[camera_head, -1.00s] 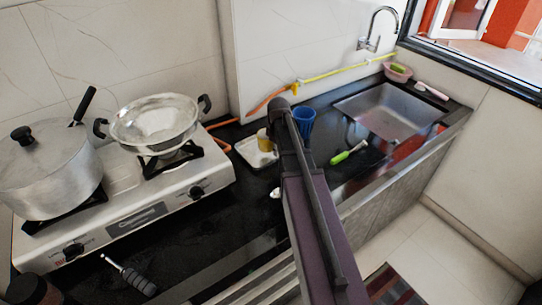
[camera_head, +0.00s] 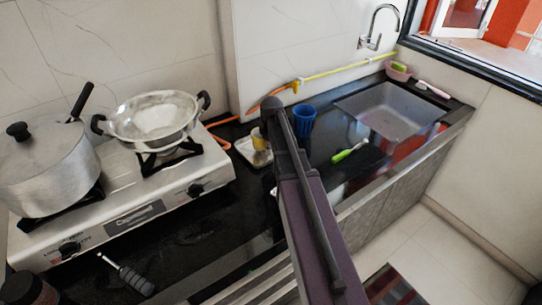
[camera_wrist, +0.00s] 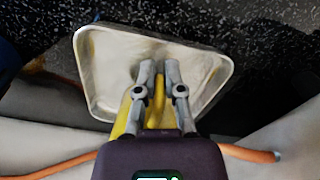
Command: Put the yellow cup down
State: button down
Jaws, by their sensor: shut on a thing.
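The yellow cup (camera_head: 258,138) shows just left of my arm in the head view, partly hidden by it. A strip of its yellow side (camera_wrist: 124,118) shows in the wrist view beside my gripper (camera_wrist: 161,88), whose fingers are shut on its handle. A white tray (camera_wrist: 105,60) with a raised rim lies under the cup; it also shows in the head view (camera_head: 243,148). I cannot tell whether the cup's base touches the tray. My gripper's fingers are hidden by the arm in the head view.
A blue cup (camera_head: 304,121) stands close by on the right. A green-handled brush (camera_head: 349,152) lies near the sink (camera_head: 392,110). The stove (camera_head: 130,205) with a pot (camera_head: 42,170) and a metal pan (camera_head: 153,118) is on the left. An orange hose (camera_head: 222,122) runs behind the tray.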

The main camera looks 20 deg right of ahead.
jog(key=shift+f+b, duration=0.6)
jog(key=shift+f, duration=0.35)
jog(key=shift+f, duration=0.15)
jog(key=c, duration=1)
grip_release()
jog(key=shift+c, duration=0.2)
jog(key=shift+r, duration=0.25)
notch_tip(320, 180, up, 12)
jog(key=p, duration=1.2)
jog(key=shift+s, duration=0.1)
jog(key=s+a+m, duration=0.6)
jog(key=s+a, duration=1)
jog(key=s, duration=0.1)
jog(key=shift+s, duration=0.25)
